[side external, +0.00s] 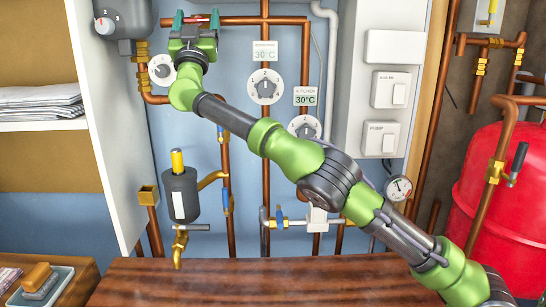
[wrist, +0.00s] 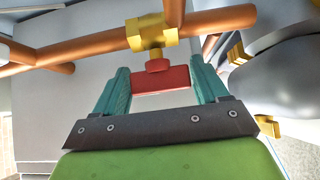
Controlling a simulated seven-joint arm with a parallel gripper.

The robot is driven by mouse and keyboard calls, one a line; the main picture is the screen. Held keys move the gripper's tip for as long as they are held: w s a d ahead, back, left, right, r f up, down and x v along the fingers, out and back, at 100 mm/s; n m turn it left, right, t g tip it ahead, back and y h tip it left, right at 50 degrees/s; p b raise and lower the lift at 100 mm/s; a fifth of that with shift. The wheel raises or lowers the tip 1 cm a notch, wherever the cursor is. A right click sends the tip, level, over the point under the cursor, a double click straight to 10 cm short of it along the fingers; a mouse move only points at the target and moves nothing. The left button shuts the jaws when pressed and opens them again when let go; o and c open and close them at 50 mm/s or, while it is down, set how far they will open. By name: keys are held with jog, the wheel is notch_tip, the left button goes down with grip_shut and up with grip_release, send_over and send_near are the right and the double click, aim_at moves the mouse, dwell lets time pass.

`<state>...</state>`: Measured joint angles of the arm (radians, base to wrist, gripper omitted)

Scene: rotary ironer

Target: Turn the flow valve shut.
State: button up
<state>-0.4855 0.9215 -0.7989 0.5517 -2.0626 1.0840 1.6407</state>
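A valve with a brass body (wrist: 150,33) sits on a copper pipe, with a red handle (wrist: 161,79) on a short stem facing my gripper. No label shows that it is the flow valve. The handle lies roughly along the horizontal pipe. My gripper (wrist: 161,82) has its two teal fingers spread, one on each side of the handle's ends; whether either finger touches it I cannot tell. In the side view my gripper (side external: 196,19) is at the top left by the upper pipe, with a bit of red handle (side external: 197,18) between the fingers.
A grey vessel (side external: 123,17) is close left of my gripper. Several dials, including a white dial (side external: 161,69), sit below on the blue wall panel. Copper pipes run down it. A wooden counter (side external: 250,280) is below, and a red tank (side external: 495,195) stands at right.

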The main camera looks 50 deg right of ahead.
jog(key=c, duration=0.6)
jog(key=shift+n+t+y, duration=0.6)
jog(key=shift+n+t, duration=0.1)
jog(key=shift+n, duration=0.3)
jog(key=shift+n+t+y, duration=0.95)
jog(key=shift+n+y, duration=1.4)
jog(key=shift+n, duration=0.4)
jog(key=shift+n+t+y, duration=0.95)
jog(key=shift+n+y, duration=1.4)
jog(key=shift+n, duration=0.4)
jog(key=o, duration=1)
jog(key=shift+m, duration=0.3)
